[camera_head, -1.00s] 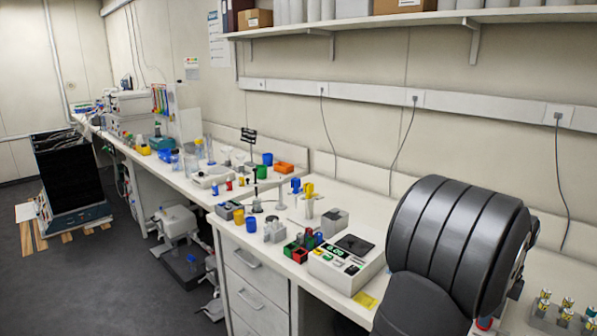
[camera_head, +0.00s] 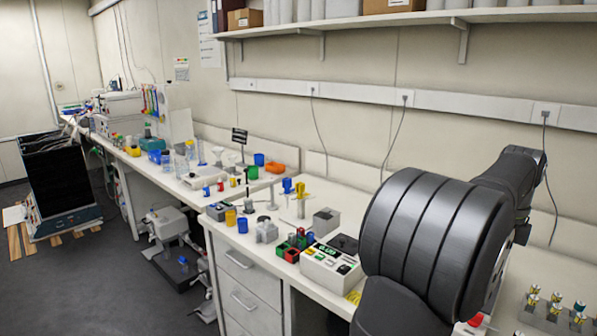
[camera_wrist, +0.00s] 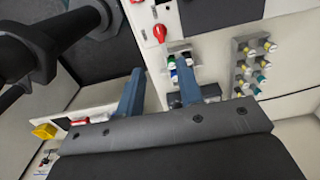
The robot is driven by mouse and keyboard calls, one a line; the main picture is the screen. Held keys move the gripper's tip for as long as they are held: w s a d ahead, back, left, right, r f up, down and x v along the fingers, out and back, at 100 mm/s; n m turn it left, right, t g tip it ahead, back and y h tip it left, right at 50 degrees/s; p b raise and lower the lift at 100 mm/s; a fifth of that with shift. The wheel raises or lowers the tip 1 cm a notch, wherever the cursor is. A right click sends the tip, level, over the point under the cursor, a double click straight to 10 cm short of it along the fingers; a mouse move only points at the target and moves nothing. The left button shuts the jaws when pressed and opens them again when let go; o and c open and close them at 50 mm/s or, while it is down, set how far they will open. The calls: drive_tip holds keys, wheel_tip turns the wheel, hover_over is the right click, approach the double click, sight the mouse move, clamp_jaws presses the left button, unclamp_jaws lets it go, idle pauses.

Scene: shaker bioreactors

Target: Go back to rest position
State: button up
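My gripper (camera_wrist: 160,90) shows in the wrist view with its two blue-grey fingers apart and nothing seen between them. In the head view only my black arm links show at the right; the gripper itself is hidden or out of frame. In the wrist view the fingers are over the bench area, with a red knob (camera_wrist: 160,32) beyond the tips. A grey rack with gold-topped vials (camera_wrist: 237,72) lies to the right of the fingers.
The rack also stands at the lower right in the head view (camera_head: 536,322). A white scale-like device (camera_head: 330,268), coloured holders (camera_head: 292,255) and yellow and blue cups (camera_head: 231,217) occupy the bench left of my arm. A shelf (camera_head: 420,18) runs along the wall above.

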wheel_tip(320, 180, down, 14)
drive_tip(key=shift+r, duration=0.15)
drive_tip(key=n, duration=0.5)
drive_tip(key=shift+n, duration=2.5)
